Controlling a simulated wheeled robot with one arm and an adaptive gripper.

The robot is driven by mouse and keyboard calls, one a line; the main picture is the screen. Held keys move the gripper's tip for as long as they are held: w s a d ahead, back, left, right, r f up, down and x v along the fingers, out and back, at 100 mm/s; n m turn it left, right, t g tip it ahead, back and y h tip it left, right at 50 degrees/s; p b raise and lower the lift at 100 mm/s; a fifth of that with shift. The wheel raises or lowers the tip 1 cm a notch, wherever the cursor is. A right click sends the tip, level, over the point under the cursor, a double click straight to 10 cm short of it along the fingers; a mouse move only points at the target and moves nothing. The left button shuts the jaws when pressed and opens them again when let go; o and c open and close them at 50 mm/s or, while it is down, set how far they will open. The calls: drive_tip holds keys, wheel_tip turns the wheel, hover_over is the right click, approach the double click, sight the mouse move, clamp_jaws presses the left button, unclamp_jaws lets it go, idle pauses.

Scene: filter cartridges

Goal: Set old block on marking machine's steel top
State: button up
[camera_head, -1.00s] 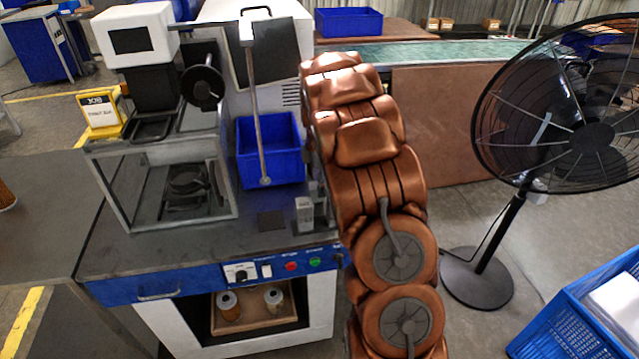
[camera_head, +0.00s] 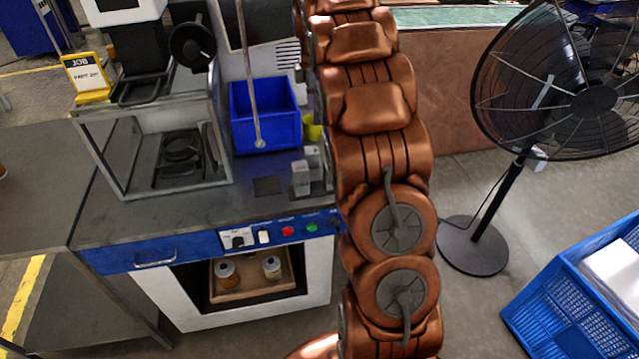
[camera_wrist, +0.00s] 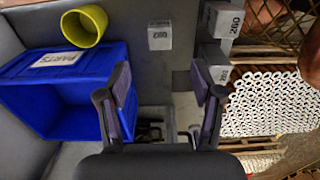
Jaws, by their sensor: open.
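My gripper (camera_wrist: 158,88) is open and empty in the wrist view, above the machine's top. A small grey block with a number label (camera_wrist: 159,38) stands ahead, beyond the fingertips. Two more grey numbered blocks, one farther (camera_wrist: 221,20) and one nearer (camera_wrist: 214,72), are at the right. I cannot tell which is the old block. In the head view, grey blocks (camera_head: 301,179) stand at the right of the marking machine's steel top (camera_head: 200,215), near a dark square (camera_head: 267,185).
A blue bin (camera_head: 262,138) and a yellow cup (camera_wrist: 84,26) stand behind the blocks. A framed enclosure (camera_head: 150,150) fills the top's left. A tray with two cartridges (camera_head: 250,285) is below. A fan (camera_head: 590,100) and blue crate (camera_head: 590,300) are at right.

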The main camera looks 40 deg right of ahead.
drive_tip(key=s+a+r+m, duration=0.2)
drive_tip(key=s+a+m, duration=0.5)
drive_tip(key=s+a, duration=0.85)
drive_tip(key=s+a+f+m, duration=0.2)
drive_tip(key=s+a, duration=0.1)
drive_tip(key=s, duration=0.4)
drive_tip(key=s+a+f+m+g, duration=0.1)
drive_tip(key=s+a+f+m, duration=0.1)
drive_tip(key=s, duration=0.5)
drive_tip(key=s+a+f+m, duration=0.2)
drive_tip(key=s+a, duration=0.2)
drive_tip(key=s, duration=0.4)
drive_tip(key=shift+a+f+g, duration=0.2)
drive_tip(key=shift+a+g, duration=0.2)
